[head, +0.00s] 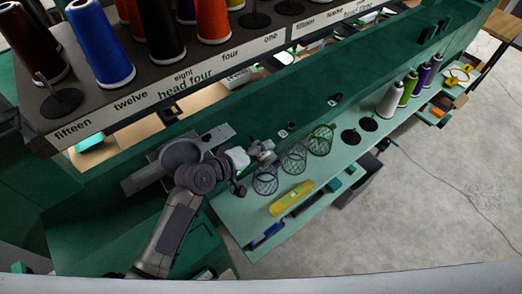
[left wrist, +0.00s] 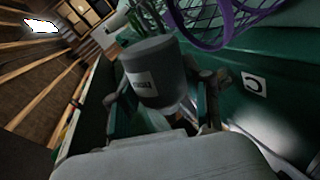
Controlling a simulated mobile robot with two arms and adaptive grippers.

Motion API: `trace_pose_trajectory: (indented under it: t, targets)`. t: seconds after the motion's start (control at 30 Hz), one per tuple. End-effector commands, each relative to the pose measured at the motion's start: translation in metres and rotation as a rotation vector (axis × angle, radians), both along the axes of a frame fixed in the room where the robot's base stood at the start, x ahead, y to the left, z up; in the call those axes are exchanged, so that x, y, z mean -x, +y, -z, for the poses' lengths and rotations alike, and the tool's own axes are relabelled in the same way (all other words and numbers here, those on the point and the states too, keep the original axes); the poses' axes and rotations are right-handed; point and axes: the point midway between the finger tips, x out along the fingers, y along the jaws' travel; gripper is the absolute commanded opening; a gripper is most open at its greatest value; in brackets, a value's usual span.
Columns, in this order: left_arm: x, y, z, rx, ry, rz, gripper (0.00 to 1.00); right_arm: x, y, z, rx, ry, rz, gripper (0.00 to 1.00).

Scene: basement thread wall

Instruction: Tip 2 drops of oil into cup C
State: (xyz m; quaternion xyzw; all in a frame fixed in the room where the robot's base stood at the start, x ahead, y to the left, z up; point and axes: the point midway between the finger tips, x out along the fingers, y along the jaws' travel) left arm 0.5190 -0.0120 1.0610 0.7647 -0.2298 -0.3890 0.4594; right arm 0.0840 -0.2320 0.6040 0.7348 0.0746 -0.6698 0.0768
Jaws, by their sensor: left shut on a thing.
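My left gripper (head: 262,150) is above the back part of the green bench, near the wire-mesh cups. In the left wrist view its fingers (left wrist: 165,95) are shut on a dark grey cylindrical container (left wrist: 153,72) with a small pale label that I cannot read. In the head view the container is too small to make out clearly. A purple mesh cup (left wrist: 205,25) is close beyond it. A white plate marked C (left wrist: 254,85) is on the green wall to the right. In the head view a dark purple mesh cup (head: 265,182), a greyish one (head: 293,160) and a green one (head: 321,140) stand in a row.
A yellow tool (head: 291,198) lies at the bench's front. Bare spindles (head: 350,136) and several thread spools (head: 390,100) stand farther right. A raised shelf with large spools, including a blue one (head: 100,45), is at upper left. The floor (head: 440,190) at right is mostly clear.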

Motion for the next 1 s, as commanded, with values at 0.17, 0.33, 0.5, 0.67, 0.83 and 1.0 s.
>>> trace_pose_trajectory:
  t: [0.17, 0.33, 0.5, 0.67, 0.83, 1.0]
  targets:
    - [0.000, 0.000, -0.001, -0.002, -0.003, 0.000, 0.13, 0.000, 0.000, -0.001, 0.000, 0.000, 0.000, 0.40]
    - [0.002, -0.001, -0.018, -0.134, -0.183, 0.002, 0.13, 0.000, 0.000, -0.015, 0.000, 0.000, -0.001, 0.40]
    - [0.001, 0.000, -0.032, -0.327, -0.449, 0.000, 0.13, 0.000, -0.001, -0.014, 0.001, 0.000, -0.001, 0.40]
    - [0.000, 0.000, -0.040, -0.407, -0.561, -0.001, 0.13, 0.000, -0.002, -0.014, 0.002, 0.001, -0.001, 0.40]
    - [0.000, 0.000, -0.041, -0.410, -0.565, -0.001, 0.13, 0.000, -0.004, -0.014, 0.004, 0.000, -0.002, 0.40]
    - [0.000, 0.000, -0.040, -0.409, -0.563, -0.001, 0.13, 0.000, -0.004, -0.014, 0.005, 0.000, -0.002, 0.40]
